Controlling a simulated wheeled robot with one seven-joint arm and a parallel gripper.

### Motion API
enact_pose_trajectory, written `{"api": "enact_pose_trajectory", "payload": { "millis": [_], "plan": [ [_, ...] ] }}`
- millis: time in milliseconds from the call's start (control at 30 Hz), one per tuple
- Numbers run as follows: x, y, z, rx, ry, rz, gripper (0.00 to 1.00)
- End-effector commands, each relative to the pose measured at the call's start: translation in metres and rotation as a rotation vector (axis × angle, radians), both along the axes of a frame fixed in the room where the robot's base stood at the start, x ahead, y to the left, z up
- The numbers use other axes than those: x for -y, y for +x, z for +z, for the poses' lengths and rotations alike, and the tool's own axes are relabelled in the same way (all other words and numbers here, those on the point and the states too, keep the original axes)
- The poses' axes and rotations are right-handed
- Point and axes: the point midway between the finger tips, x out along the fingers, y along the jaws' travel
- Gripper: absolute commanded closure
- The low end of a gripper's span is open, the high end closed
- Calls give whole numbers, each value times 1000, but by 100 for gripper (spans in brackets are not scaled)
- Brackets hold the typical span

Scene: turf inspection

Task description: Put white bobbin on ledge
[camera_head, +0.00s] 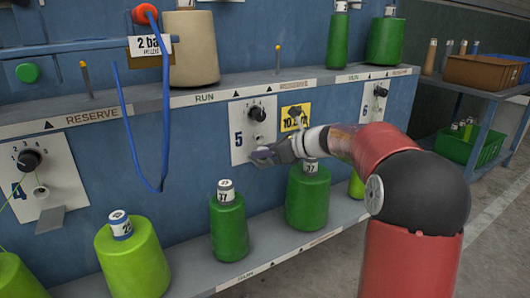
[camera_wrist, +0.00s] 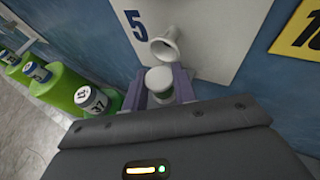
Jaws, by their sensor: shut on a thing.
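My gripper (camera_head: 266,155) is in front of the white panel marked 5 (camera_head: 239,142). In the wrist view, the two grey-purple fingers of my gripper (camera_wrist: 159,86) are shut on a white bobbin (camera_wrist: 159,79), whose round pale end shows. The bobbin is close to a white flared tube (camera_wrist: 168,46) on panel 5; I cannot tell whether they touch. In the head view the bobbin is too small to make out at my fingers. A small grey ledge (camera_head: 63,219) juts out below panel 4. Any such ledge under panel 5 is hidden by my gripper.
A lower shelf (camera_head: 262,262) carries several green cones (camera_head: 229,226), some right below my gripper. An upper shelf (camera_head: 209,97) has a beige cone (camera_head: 193,50). A blue hose loop (camera_head: 135,128) hangs at left. Orange and green crates (camera_head: 477,146) stand at right.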

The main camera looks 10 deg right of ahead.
Motion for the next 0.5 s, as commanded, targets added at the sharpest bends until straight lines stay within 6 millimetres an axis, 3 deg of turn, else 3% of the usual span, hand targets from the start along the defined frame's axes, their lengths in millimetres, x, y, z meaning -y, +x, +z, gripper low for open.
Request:
{"api": "enact_pose_trajectory", "payload": {
  "millis": [300,333,500],
  "plan": [
    [1,0,-5,-1,0,-1,98],
    [1,0,-4,0,0,-1,69],
    [1,0,-4,0,0,-1,51]
  ]
}}
